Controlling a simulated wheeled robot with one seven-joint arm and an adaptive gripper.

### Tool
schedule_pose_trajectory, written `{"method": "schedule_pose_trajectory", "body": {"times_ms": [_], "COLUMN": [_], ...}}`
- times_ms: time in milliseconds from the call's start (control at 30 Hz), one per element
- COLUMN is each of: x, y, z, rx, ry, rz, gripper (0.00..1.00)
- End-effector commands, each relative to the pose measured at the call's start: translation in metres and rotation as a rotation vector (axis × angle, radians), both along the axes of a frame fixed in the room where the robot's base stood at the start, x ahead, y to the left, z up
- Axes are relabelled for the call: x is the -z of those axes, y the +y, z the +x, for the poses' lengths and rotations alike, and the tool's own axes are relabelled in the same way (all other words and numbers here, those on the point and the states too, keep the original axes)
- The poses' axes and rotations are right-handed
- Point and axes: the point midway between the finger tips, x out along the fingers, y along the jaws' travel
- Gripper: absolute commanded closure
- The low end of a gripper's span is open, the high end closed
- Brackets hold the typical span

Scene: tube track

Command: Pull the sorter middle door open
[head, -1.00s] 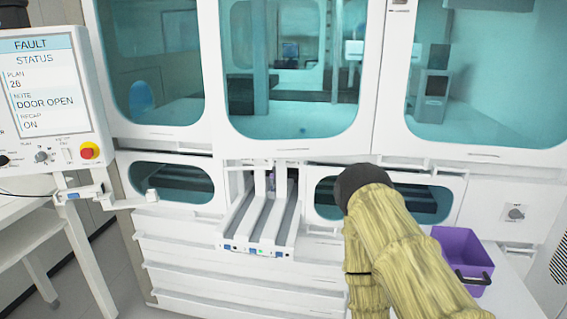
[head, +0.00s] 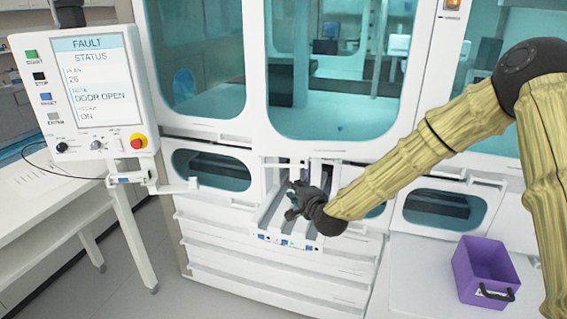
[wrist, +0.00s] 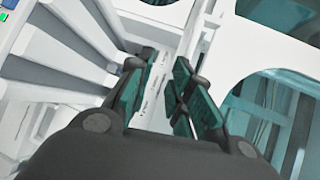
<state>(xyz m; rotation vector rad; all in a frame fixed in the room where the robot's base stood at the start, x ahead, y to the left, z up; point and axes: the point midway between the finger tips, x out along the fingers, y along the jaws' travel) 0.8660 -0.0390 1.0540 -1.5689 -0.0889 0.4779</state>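The sorter middle door (head: 330,149) is the large white-framed door with a teal window in the upper centre of the cabinet. It looks shut in its frame. My gripper (head: 291,200) is below the door's lower edge, over the slotted tray that juts out under it. In the wrist view my gripper (wrist: 163,92) has its two green-padded fingers apart. White panel shows between them, and I see nothing held. My arm hides part of the lower right of the cabinet front.
The slotted tray (head: 262,236) juts out below the middle door. A status panel (head: 92,95) reading "FAULT" and "DOOR OPEN" stands at left. A purple bin (head: 484,262) sits on a white surface at right. Floor is clear at lower left.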

Motion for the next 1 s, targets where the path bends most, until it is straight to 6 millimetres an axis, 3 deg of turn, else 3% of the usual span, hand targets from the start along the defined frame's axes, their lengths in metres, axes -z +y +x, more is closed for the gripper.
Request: {"method": "schedule_pose_trajectory", "body": {"times_ms": [33,100,200,367,800,1000], "x": [-0.019,-0.033,-0.041,-0.041,-0.028,-0.024], "y": [0.000,0.001,0.003,0.008,0.032,0.038], "z": [0.008,0.014,0.020,0.034,0.097,0.112], "rx": [0.009,0.017,0.021,0.021,0.020,0.020], "ry": [-0.019,-0.033,-0.041,-0.044,-0.042,-0.043], "rz": [0.029,0.057,0.076,0.076,0.074,0.074], "gripper": [0.79,0.79,0.79,0.79,0.79,0.79]}}
